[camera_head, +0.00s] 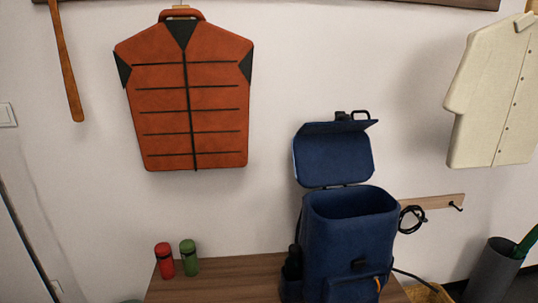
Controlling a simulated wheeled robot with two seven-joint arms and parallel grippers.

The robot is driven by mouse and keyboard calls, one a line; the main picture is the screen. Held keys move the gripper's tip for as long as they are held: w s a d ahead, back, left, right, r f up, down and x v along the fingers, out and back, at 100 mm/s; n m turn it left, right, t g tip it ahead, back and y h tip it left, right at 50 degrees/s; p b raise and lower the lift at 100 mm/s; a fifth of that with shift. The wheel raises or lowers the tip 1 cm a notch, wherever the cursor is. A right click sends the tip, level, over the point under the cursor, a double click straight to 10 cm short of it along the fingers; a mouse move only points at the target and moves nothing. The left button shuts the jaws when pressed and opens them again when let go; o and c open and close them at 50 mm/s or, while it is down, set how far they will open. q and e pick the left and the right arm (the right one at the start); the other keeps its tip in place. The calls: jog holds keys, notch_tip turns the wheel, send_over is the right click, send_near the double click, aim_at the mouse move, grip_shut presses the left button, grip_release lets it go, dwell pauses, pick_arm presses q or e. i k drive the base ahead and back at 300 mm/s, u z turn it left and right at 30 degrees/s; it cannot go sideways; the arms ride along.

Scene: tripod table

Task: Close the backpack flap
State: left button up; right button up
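A blue backpack (347,238) stands upright on a wooden table, right of the middle of the head view. Its flap (334,158) is raised behind the opening, its upper edge bent forward, so the dark mouth of the bag shows. A dark buckle (358,264) is on the front of the bag. The bottom of the bag is cut off by the picture's lower edge. Neither of my grippers is in view.
A red bottle (164,261) and a green bottle (188,258) stand at the left of the wooden table (225,275). A hook rail (440,201) is behind the bag. A grey bin (492,271) stands at right. An orange vest (190,95) and cream shirt (492,95) hang above.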

aim_at(326, 154)
jog(key=z, duration=1.55)
jog(key=i, duration=0.7)
jog(key=u, duration=1.75)
